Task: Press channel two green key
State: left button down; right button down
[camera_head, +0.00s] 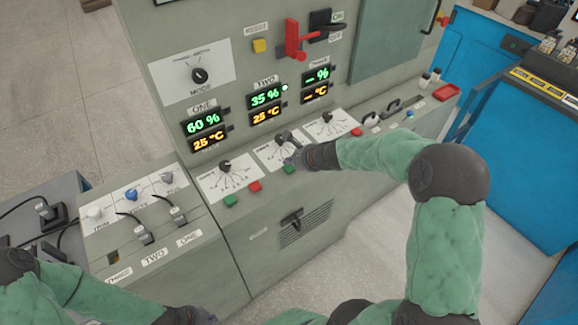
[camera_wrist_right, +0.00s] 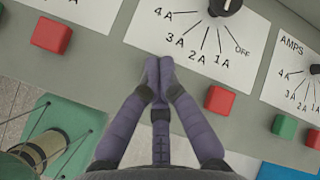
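The channel two panel has a black dial (camera_head: 285,137) on a white scale and a green key (camera_head: 289,169) below it. The "TWO" display (camera_head: 265,97) above reads 35 % and 25 °C. My right gripper (camera_head: 291,160) is just above the green key in the head view; I cannot tell whether it touches. In the wrist view its fingertips (camera_wrist_right: 158,73) are together and empty, below the channel two scale. They hide the green key there, while the channel two red key (camera_wrist_right: 220,99) shows to the right. My left gripper (camera_head: 190,315) is low at the bottom edge, its fingers unclear.
Channel one's green key (camera_head: 231,200) and red key (camera_head: 254,187) sit to the left. Channel three's green key (camera_wrist_right: 285,126) and red key (camera_wrist_right: 314,138) sit to the right. A red lever (camera_head: 294,40) sticks out above the displays. A lower panel with switches (camera_head: 145,234) is at left.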

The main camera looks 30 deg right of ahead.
aim_at(291, 169)
notch_tip(291, 169, up, 5)
jog(key=p, duration=0.4)
dwell(0.3)
dwell(0.7)
